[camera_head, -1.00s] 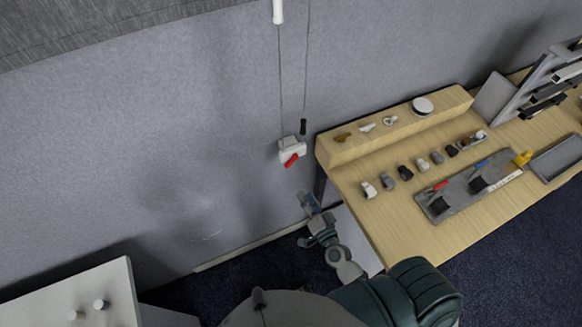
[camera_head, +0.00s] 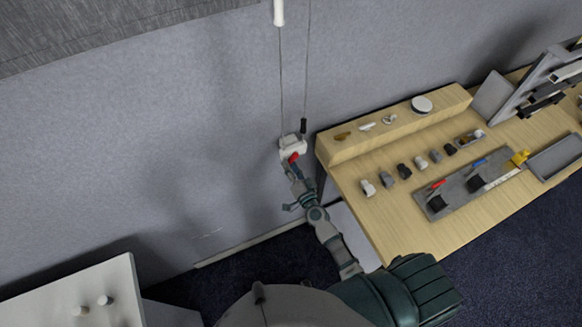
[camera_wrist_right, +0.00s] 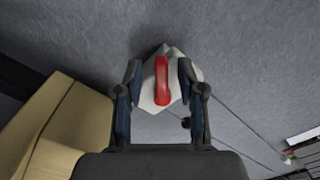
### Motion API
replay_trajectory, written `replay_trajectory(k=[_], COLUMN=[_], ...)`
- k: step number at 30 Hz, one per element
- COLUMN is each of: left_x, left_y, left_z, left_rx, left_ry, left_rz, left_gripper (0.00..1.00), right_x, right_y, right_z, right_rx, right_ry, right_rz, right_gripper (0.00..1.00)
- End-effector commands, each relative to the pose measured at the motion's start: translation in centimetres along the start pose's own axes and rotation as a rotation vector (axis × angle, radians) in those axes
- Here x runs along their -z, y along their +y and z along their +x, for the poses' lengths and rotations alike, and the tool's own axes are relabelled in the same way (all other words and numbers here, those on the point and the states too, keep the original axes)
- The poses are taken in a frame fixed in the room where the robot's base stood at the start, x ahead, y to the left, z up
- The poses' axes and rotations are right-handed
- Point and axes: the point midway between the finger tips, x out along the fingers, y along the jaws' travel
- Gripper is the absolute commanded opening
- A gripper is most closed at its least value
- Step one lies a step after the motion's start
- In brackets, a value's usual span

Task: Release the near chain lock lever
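The chain lock is a white block (camera_head: 290,144) with a red lever (camera_head: 294,157), hanging on two thin lines in front of the grey wall. My right gripper (camera_head: 294,170) is just below the lever in the head view. In the right wrist view the red lever (camera_wrist_right: 162,82) lies between the two fingers of my right gripper (camera_wrist_right: 160,66), with a gap on each side, and the white block (camera_wrist_right: 148,104) sits behind it. The right gripper is open and holds nothing. I cannot tell whether any part touches the lock. My left gripper is not in view.
A wooden table (camera_head: 400,220) with a raised shelf (camera_head: 360,143), several small parts and a grey tray (camera_head: 436,207) stands right of the lock. A white table (camera_head: 60,295) is at the lower left. The wall (camera_head: 130,150) left of the lock is clear.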

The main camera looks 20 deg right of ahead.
Motion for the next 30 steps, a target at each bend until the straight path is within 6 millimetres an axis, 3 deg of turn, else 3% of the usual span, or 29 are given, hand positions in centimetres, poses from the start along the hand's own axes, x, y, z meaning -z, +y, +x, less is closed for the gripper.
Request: replay_trajectory(k=[1,4,17,30], left_x=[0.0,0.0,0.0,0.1], left_y=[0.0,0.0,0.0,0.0], left_z=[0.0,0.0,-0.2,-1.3], left_rx=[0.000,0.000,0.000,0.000], left_ry=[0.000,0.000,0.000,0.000], left_rz=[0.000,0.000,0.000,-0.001], left_gripper=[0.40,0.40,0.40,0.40], right_x=[0.0,0.0,0.0,0.3], right_y=[0.0,0.0,-0.2,-1.4], right_z=[0.0,0.0,-0.1,-0.1], right_rx=[0.000,0.000,-0.001,-0.001], right_ry=[0.000,0.000,0.000,0.001], right_rz=[0.000,0.000,0.042,0.335], right_gripper=[0.25,0.00,0.00,0.00])
